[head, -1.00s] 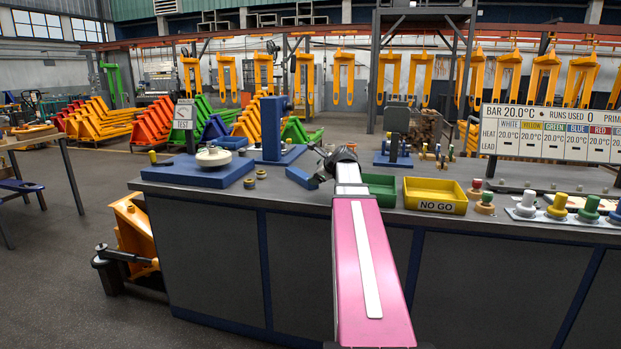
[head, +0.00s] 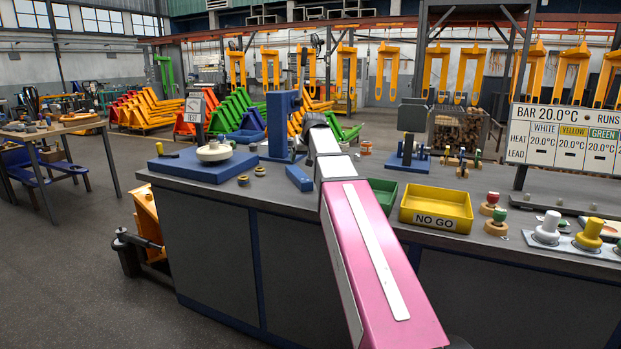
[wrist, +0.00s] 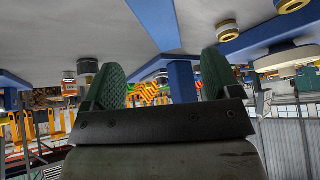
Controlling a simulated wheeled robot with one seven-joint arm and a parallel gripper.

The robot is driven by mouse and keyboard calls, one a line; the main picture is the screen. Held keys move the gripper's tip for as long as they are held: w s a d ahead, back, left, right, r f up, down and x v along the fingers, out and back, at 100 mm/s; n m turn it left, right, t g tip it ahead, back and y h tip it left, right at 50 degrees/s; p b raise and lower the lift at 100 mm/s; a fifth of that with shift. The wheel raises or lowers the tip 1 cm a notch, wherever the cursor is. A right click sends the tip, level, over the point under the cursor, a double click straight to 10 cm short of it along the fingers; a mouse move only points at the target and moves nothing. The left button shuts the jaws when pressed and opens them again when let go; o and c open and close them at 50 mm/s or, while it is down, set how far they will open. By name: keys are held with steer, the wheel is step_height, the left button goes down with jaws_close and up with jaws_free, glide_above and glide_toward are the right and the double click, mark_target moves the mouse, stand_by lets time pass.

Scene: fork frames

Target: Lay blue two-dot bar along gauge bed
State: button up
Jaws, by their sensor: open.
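A plain blue bar (head: 299,178) lies on the grey bench near my arm's end; no dots can be made out on it. It seems to be the blue block at the top of the wrist view (wrist: 152,22). My gripper (wrist: 160,85) is open, with two green ribbed fingers apart and nothing between them. In the head view my own arm hides the fingers. Beyond the bar stands a blue upright column (head: 280,122) on a blue base, also in the wrist view (wrist: 182,82). I cannot tell which blue fixture is the gauge bed.
A blue plate (head: 188,168) with a white disc (head: 214,151) lies at the bench's left. A yellow NO GO tray (head: 410,208) and a green tray (head: 384,190) are right of my arm. Coloured knobs (head: 547,228) and a temperature board (head: 570,138) stand further right.

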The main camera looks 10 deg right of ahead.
mark_target(298, 173)
steer(key=shift+w+n, duration=0.15)
steer(key=shift+n, duration=0.35)
steer(key=x, duration=0.5)
steer(key=shift+w+f, duration=0.1)
steer(key=shift+w, duration=0.1)
steer(key=shift+w+x, duration=0.2)
steer(key=shift+x, duration=2.4)
steer(key=c, duration=1.2)
steer(key=shift+r, duration=0.25)
